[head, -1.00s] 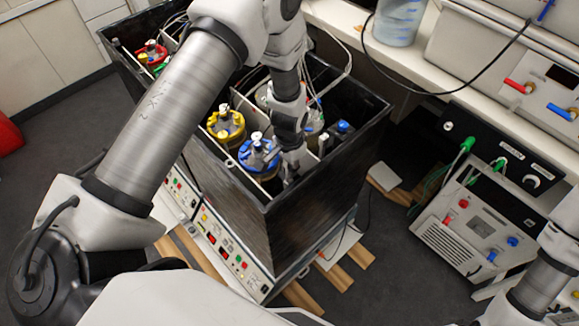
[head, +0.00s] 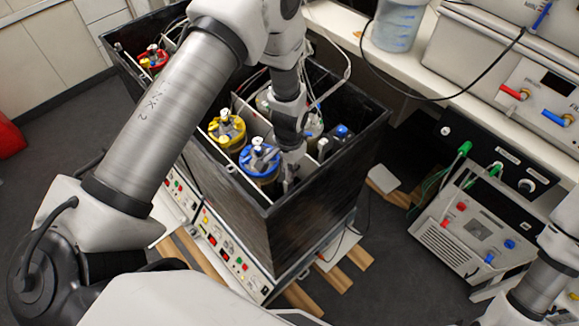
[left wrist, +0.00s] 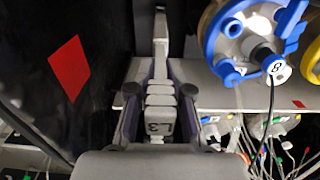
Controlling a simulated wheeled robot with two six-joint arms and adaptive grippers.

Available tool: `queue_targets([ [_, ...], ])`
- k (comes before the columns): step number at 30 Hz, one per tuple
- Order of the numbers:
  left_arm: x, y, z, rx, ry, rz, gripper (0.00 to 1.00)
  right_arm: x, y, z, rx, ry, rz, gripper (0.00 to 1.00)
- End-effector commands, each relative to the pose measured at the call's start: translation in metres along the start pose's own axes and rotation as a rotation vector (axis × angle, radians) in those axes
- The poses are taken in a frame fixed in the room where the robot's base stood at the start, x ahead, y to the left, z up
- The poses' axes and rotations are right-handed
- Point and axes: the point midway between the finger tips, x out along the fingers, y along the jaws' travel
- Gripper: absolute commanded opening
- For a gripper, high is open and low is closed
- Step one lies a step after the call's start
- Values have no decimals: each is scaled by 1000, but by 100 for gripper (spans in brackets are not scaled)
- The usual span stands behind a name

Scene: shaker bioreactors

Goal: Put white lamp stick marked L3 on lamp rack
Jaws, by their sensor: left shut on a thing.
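My left gripper (head: 289,172) reaches down into the black open box (head: 325,195), just right of a blue-capped vessel (head: 260,158). In the left wrist view my left gripper (left wrist: 159,98) is shut on the white lamp stick (left wrist: 160,124), whose L3 label shows upside down. The stick's thin end points toward the top of that view. A pale bar (left wrist: 218,94) runs crosswise behind the stick; whether it is the lamp rack, or touches the stick, I cannot tell. The stick is not clear in the head view. My right gripper is outside both views.
A yellow-capped vessel (head: 227,129) and a red-capped vessel (head: 153,57) stand in the box, with cables and tubes around. The black wall with a red diamond (left wrist: 69,68) is close left of the stick. A grey instrument (head: 461,225) stands right of the box.

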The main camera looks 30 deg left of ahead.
Motion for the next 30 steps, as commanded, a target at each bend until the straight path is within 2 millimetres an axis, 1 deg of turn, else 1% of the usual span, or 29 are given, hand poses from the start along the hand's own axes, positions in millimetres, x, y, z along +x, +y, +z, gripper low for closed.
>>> queue_targets([
  [5, -4, 0, 0, 0, 0, 0, 0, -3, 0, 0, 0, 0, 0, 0],
  [16, -30, 0, 0, 0, 0, 0, 0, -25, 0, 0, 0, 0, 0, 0],
  [26, -30, 0, 0, 0, 0, 0, 0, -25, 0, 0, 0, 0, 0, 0],
  [30, -43, 0, 0, 0, 1, 0, 0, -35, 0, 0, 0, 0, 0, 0],
])
